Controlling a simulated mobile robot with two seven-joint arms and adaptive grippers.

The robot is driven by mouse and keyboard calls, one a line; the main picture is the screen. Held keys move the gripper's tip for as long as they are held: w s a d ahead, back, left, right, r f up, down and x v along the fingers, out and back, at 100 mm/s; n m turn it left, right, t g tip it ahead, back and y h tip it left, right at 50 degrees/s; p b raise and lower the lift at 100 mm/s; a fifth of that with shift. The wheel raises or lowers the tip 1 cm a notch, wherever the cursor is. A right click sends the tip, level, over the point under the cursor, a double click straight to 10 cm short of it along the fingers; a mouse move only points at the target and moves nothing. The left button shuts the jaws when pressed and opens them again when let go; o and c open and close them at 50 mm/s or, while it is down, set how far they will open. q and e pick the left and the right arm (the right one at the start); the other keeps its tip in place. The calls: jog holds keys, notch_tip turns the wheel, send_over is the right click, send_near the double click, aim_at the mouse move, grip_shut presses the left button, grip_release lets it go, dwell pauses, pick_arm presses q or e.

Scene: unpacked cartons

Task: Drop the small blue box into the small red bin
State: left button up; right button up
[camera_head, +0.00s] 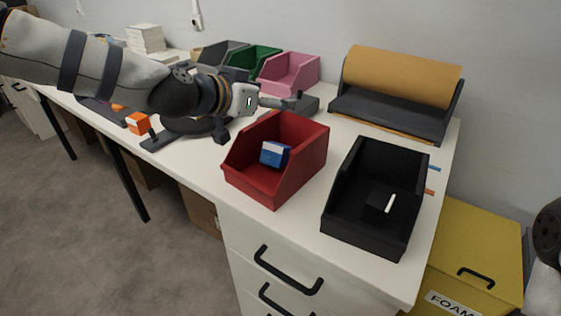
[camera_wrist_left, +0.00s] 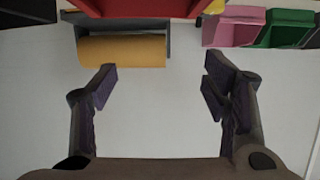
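The small blue box (camera_head: 274,154), with a white patch, lies tilted inside the small red bin (camera_head: 295,176). No gripper touches it. My left gripper (camera_head: 292,102) is above the table just behind the red bin's back edge, apart from the blue box. In the left wrist view its fingers (camera_wrist_left: 160,78) are spread wide with nothing between them. The red bin (camera_wrist_left: 130,7) shows there only as a strip at the top edge, and the blue box is not visible. Part of my right arm shows at the right edge; its gripper is out of view.
A black bin (camera_head: 340,219) holding a dark item stands right of the red bin. A roll of brown paper (camera_head: 402,76) stands behind. Pink (camera_head: 290,87), green (camera_head: 241,62) and grey bins line the wall. An orange box (camera_head: 138,122) is at left. A yellow bin (camera_head: 478,247) stands beside the table.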

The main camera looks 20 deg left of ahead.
pick_arm(q)
jog(key=v, duration=0.7)
jog(key=shift+s, duration=0.2)
jog(key=shift+a, duration=0.1)
